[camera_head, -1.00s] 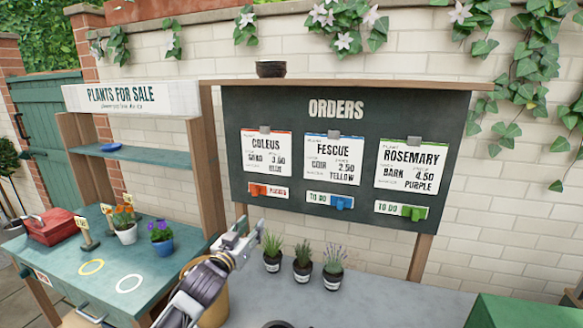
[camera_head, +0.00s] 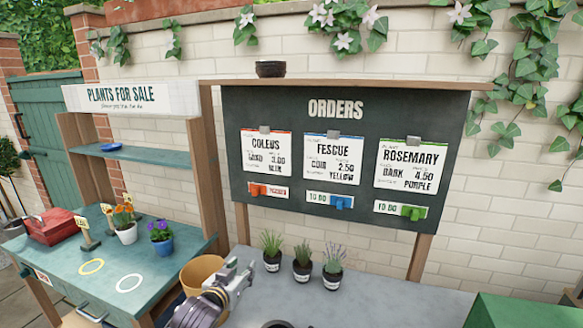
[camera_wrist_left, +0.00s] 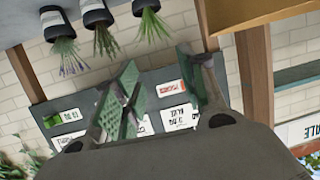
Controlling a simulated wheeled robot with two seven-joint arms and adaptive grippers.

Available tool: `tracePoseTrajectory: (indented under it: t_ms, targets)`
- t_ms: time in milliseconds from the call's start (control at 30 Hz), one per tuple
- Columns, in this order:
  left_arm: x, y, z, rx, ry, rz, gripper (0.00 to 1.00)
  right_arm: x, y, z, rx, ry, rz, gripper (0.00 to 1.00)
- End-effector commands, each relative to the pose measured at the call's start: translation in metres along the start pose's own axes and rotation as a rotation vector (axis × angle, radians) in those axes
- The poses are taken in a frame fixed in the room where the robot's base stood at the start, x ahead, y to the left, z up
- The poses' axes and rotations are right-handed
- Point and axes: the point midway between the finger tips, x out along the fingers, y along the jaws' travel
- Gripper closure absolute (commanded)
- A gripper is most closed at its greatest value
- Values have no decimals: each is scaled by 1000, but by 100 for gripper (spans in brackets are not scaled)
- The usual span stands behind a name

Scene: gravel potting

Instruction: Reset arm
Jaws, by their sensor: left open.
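My left gripper (camera_head: 236,276) is in the lower middle of the head view, above the grey table's left part and beside a tan pot. Its jaws are apart and empty. In the left wrist view its two green-padded fingers (camera_wrist_left: 160,95) stand apart with nothing between them; the picture there is upside down, with the plants at the top. My right gripper is not in the head view.
Three small potted plants (camera_head: 302,263) stand at the back of the grey table (camera_head: 400,295). The tan pot (camera_head: 203,272) is left of my gripper. The orders board (camera_head: 340,150) stands behind. A green box edge (camera_head: 515,311) is at the lower right.

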Motion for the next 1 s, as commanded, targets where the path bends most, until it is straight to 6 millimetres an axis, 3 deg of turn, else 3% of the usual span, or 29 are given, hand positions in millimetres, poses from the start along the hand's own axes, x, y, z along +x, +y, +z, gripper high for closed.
tracePoseTrajectory:
  t_ms: [367,700,1000]
  targets:
    - [-51,-7,92,-8,-277,-50,59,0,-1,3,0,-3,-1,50]
    - [-118,-13,171,-7,-556,-72,59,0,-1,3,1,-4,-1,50]
    - [-180,-15,220,-5,-767,-71,59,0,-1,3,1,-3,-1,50]
